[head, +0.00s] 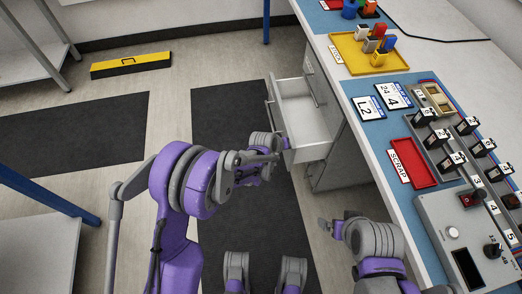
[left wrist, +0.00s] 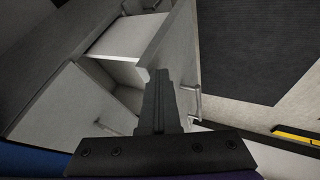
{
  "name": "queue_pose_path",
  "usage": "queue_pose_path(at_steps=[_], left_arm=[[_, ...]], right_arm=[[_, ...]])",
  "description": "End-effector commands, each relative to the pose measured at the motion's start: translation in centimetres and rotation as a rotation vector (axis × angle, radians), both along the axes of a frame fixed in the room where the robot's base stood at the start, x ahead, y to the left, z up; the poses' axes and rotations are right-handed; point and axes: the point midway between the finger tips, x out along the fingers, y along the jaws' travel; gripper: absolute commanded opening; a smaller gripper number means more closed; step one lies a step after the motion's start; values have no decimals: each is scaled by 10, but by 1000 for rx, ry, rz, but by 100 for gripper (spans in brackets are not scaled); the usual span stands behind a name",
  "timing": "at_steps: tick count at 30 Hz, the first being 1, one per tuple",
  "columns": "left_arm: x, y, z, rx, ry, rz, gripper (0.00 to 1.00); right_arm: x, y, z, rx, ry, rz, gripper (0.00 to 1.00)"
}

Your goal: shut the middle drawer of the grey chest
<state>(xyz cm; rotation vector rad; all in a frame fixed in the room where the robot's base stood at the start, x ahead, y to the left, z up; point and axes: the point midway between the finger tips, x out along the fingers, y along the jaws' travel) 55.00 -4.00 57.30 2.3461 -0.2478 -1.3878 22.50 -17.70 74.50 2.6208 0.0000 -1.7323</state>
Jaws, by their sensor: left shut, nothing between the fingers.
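The grey chest (head: 346,158) stands under the right-hand bench. One of its drawers (head: 303,119) is pulled out to the left, and its inside looks empty. A closed drawer front with a handle (head: 313,88) shows above it. My left gripper (head: 281,143) is at the near end of the open drawer's front. In the left wrist view its shut, empty fingers (left wrist: 161,78) overlap the drawer front (left wrist: 181,50), and a bar handle (left wrist: 196,101) shows to their right. Whether they touch the drawer is unclear. My right gripper (head: 324,224) is low beside the bench; its fingers are unclear.
The bench carries a red scrap tray (head: 411,166), a yellow tray (head: 350,54) and a control box (head: 462,235). Dark mats (head: 70,135) cover the floor, which is open left of the chest.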

Motion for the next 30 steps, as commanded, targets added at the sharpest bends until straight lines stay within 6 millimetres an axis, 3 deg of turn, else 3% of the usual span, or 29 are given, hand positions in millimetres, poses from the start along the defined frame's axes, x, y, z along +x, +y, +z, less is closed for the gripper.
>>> queue_pose_path(at_steps=[1, 6, 12, 19, 30], left_arm=[[4, -19, -2, -1, 0, -7, 0], [17, -64, -1, -1, 0, -5, 0], [29, -100, 0, 0, 0, -2, 0], [34, -119, 0, 0, 0, 1, 0], [35, -121, 0, 0, 1, 1, 0]], right_arm=[[0, 0, -4, 0, 1, 0, 100], [1, 0, -9, 0, 3, 0, 100], [1, 0, -12, 0, 4, 0, 100], [1, 0, -13, 0, 5, 0, 100], [1, 0, -13, 0, 5, 0, 100]])
